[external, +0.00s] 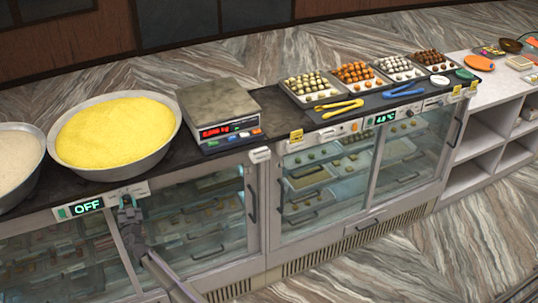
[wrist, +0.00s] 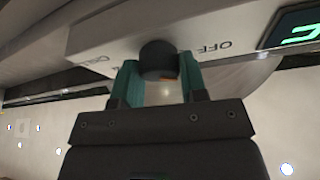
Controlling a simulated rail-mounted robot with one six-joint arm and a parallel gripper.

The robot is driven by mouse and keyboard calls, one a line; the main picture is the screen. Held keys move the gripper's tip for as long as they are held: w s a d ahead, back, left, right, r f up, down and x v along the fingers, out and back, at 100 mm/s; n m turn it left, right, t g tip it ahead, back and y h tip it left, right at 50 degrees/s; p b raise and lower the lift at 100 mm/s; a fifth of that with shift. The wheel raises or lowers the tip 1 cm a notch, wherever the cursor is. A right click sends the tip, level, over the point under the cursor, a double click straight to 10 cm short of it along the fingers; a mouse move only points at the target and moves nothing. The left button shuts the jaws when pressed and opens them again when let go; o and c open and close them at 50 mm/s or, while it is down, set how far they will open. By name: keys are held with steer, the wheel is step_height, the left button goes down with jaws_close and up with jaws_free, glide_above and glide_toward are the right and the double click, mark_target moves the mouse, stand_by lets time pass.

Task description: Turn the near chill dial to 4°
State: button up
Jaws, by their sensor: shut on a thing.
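The near chill dial (wrist: 158,60) is a dark round knob on a pale panel. It sits between the two teal fingers of my gripper (wrist: 160,82), which are shut on it. The panel's OFF mark (wrist: 214,47) shows upside down just right of the knob; other lettering at left is partly hidden by a finger. In the external view my gripper (external: 128,205) is at the counter's front panel, hiding the dial. The green display (external: 87,207) left of it reads OFF. Its edge also shows in the wrist view (wrist: 298,28).
A bowl of yellow sweet (external: 115,132) and a scale (external: 220,110) stand on the counter above. A second display (external: 385,117) further right is lit with a number. Glass doors (external: 200,220) lie below the panel. Blue tongs (external: 403,90) and yellow tongs (external: 338,107) lie farther right.

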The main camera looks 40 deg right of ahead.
steer(key=m+g+h, duration=0.1)
steer(key=m, duration=0.1)
steer(key=m+g+h+p, duration=0.1)
steer(key=m, duration=0.2)
steer(key=shift+r, duration=0.1)
steer(key=shift+m+g+h+p, duration=0.4)
steer(key=shift+m+g+h, duration=0.2)
steer(key=shift+m, duration=1)
steer(key=o, duration=0.9)
